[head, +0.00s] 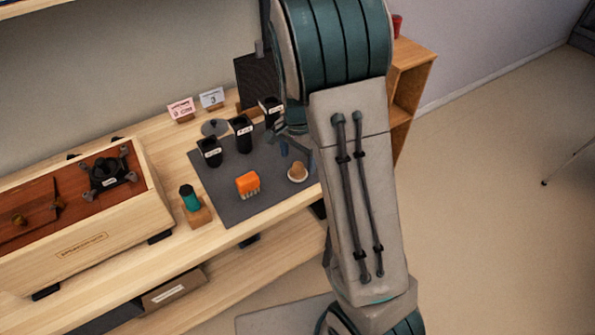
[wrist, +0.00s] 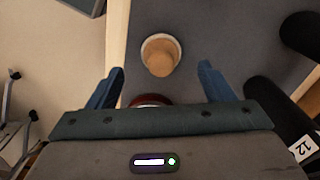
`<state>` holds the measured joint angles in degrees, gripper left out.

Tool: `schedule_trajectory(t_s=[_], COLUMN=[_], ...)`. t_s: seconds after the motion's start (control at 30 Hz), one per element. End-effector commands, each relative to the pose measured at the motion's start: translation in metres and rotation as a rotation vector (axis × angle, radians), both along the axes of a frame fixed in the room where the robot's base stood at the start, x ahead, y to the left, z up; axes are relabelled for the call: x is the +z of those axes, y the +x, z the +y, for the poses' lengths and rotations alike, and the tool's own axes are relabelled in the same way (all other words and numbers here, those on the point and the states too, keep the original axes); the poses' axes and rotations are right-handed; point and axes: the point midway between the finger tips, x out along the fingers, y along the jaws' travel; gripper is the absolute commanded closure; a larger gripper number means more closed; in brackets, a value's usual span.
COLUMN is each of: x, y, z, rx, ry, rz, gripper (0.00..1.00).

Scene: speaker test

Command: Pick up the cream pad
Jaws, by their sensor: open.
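What looks like the cream pad (head: 298,172) is a small round piece with a pale rim and a tan, raised body. It sits near the right front of the dark grey mat (head: 232,213). In the wrist view the pad (wrist: 161,54) lies just ahead of my fingertips, roughly centred between them. My gripper (wrist: 162,70) is open, with its blue fingers apart and not visibly touching the pad. In the head view my gripper is mostly hidden behind my arm, and a blue finger shows behind the pad.
An orange brush-like block (head: 248,184) stands left of the pad. Black labelled cups (head: 242,134) line the mat's back. A dark red rounded thing (wrist: 150,100) shows partly hidden between my fingers.

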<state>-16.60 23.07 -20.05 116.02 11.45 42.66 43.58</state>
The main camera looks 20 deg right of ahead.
Motion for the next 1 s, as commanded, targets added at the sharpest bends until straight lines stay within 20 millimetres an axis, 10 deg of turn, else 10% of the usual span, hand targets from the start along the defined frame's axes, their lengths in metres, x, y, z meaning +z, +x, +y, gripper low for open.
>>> schedule_trajectory(t_s=[0.57,0.77,1.0], x=[-0.047,-0.047,-0.047], y=[0.000,0.000,0.000], z=[0.002,0.001,0.001], rx=[0.001,0.001,0.001], ry=[-0.001,-0.001,-0.001], rz=[0.001,0.002,0.002], gripper=[0.25,0.73,0.74])
